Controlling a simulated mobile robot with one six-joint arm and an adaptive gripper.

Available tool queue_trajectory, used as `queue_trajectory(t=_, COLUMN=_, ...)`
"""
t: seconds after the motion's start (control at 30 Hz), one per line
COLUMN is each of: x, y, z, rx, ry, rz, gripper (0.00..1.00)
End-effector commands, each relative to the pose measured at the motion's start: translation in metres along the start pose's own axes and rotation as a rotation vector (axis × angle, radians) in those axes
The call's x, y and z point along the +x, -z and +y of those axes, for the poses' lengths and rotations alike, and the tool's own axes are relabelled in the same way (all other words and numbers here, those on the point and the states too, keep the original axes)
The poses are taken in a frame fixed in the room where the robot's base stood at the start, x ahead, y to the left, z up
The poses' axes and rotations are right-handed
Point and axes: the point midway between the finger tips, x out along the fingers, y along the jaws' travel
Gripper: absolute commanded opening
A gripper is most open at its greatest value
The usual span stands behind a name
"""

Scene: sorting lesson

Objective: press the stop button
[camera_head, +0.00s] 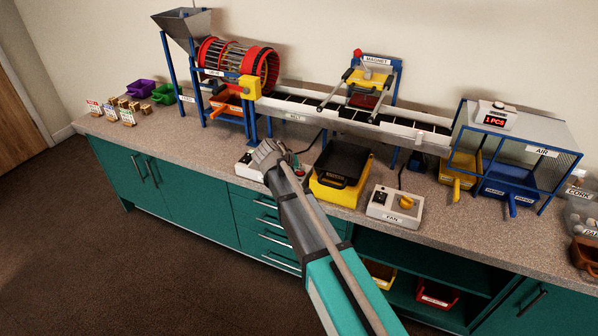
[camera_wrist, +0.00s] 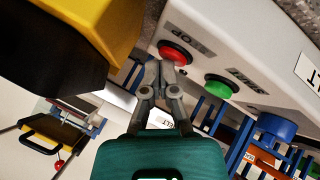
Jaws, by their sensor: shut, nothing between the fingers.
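The stop button is a red round button (camera_wrist: 175,53) on a pale control box (camera_wrist: 235,45), beside an upside-down label reading STOP. A green button (camera_wrist: 218,88) sits to its right on the same face. My gripper (camera_wrist: 159,72) is shut and empty, its fingertips close to the lower left of the red button; I cannot tell whether they touch it. In the head view my gripper (camera_head: 266,154) is over the control box (camera_head: 245,165), hiding much of it and the red button.
A yellow bin with a black tray (camera_head: 338,185) stands right of the control box, and its yellow side (camera_wrist: 95,25) is close at left in the wrist view. A fan box (camera_head: 393,207) stands further right. The conveyor (camera_head: 300,108) runs behind.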

Motion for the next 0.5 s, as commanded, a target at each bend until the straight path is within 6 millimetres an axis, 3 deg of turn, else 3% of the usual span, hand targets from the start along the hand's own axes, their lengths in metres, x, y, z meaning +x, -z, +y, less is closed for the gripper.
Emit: queue_trajectory(t=0.5, x=-0.0064, y=0.0046, z=0.0048, rx=0.0, ry=0.0, rz=-0.001, gripper=0.0)
